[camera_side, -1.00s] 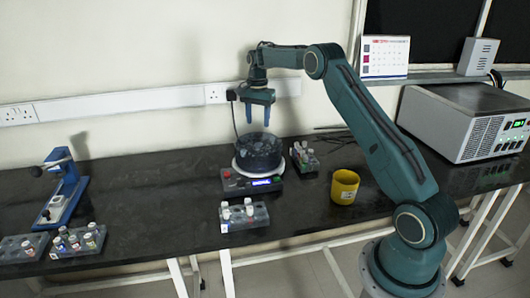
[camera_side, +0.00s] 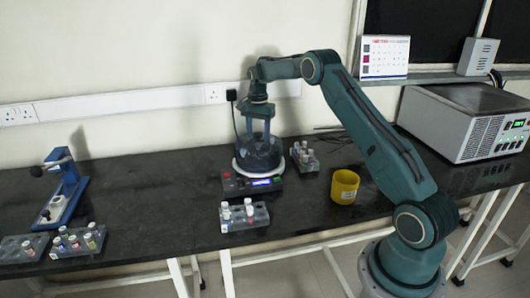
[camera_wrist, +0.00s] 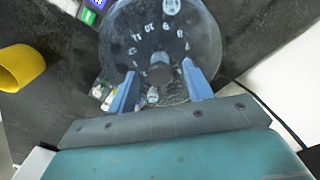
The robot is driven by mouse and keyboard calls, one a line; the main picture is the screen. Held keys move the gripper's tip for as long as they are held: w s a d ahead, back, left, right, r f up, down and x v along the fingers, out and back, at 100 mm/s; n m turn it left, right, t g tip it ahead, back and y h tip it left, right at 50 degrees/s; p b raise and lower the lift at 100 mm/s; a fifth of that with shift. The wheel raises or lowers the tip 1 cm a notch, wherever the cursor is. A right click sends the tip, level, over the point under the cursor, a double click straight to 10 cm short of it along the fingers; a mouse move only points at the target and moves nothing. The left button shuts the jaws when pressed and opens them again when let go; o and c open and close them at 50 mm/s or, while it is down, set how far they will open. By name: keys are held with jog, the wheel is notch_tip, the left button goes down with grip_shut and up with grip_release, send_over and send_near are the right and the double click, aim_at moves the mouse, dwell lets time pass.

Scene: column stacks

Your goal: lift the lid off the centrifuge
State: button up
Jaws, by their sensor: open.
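In the wrist view my gripper (camera_wrist: 160,80) is open, one finger on each side of the knob, with gaps between. Whether the fingers touch the lid cannot be told.
A tube rack (camera_side: 304,157) stands close to the right of the centrifuge and another rack (camera_side: 244,217) in front. A yellow cup (camera_side: 344,187) is at the right. A blue stand (camera_side: 63,190) and more racks are at the left. Bare bench (camera_side: 160,210) lies between.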

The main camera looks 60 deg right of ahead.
grip_shut()
notch_tip(320, 180, up, 10)
dwell(0.9)
dwell(0.4)
